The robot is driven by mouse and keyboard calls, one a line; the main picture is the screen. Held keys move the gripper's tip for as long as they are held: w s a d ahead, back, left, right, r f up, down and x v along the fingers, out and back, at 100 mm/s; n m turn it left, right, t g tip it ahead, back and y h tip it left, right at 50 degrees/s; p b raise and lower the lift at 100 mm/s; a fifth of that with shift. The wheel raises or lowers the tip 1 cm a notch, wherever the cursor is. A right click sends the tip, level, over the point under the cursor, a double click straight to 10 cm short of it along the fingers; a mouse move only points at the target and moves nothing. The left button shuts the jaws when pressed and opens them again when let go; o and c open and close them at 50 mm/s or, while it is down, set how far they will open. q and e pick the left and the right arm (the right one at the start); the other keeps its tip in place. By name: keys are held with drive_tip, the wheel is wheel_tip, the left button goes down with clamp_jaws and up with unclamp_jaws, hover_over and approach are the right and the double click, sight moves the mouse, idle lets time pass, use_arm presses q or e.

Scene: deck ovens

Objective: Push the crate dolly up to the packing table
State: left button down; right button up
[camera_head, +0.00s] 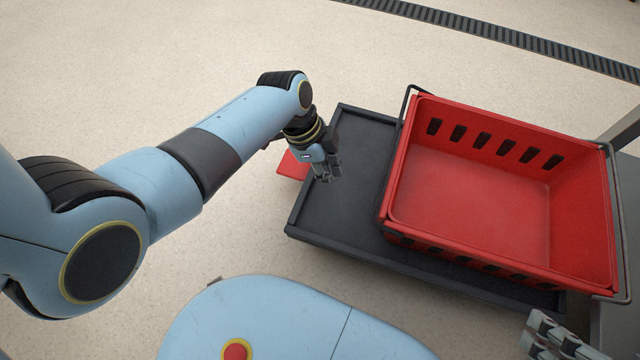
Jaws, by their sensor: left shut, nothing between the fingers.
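The crate dolly (330,225) is a low dark-grey platform with a raised rim. A red crate (470,197) with slots and a wire bail sits on its right part; the left part is bare. A small red plate (291,166) shows at the dolly's left edge, partly behind my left gripper. My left gripper (328,176) is shut and empty, over the dolly's left end; I cannot tell whether it touches. Part of my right gripper (557,338) shows at the bottom right, cut off by the frame. A grey edge (627,130) at the far right may be the packing table, mostly out of view.
The pale floor (200,60) is clear to the left of and behind the dolly. A dark slotted floor drain (500,38) crosses the top right. My blue base fills the bottom middle, close to the dolly's near side.

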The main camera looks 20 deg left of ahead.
sight(324, 192)
use_arm(q)
drive_tip(key=shift+b+x, duration=0.55)
drive_tip(key=shift+x, duration=0.5)
drive_tip(key=shift+b+x, duration=0.8)
drive_tip(key=shift+x, duration=0.4)
drive_tip(key=shift+s+d+f+b, duration=0.1)
drive_tip(key=shift+f+b, duration=0.2)
drive_tip(key=shift+f, duration=0.05)
use_arm(e)
wheel_tip(324, 192, down, 4)
drive_tip(key=t, duration=0.4)
use_arm(q)
drive_tip(key=shift+b+x, duration=0.55)
drive_tip(key=shift+x, duration=0.2)
drive_tip(key=a, duration=0.1)
drive_tip(key=a+b, duration=0.1)
drive_tip(key=a, duration=0.1)
drive_tip(key=shift+s+a+f, duration=0.1)
drive_tip(key=shift+s+a, duration=0.1)
drive_tip(key=shift+s, duration=0.2)
drive_tip(key=shift+a, duration=0.2)
use_arm(e)
drive_tip(key=w+a+r+n+t+y, duration=0.1)
drive_tip(key=w+r+t, duration=0.5)
drive_tip(key=r, duration=0.3)
drive_tip(key=shift+w+a+r+t, duration=0.35)
drive_tip(key=shift+t, duration=0.15)
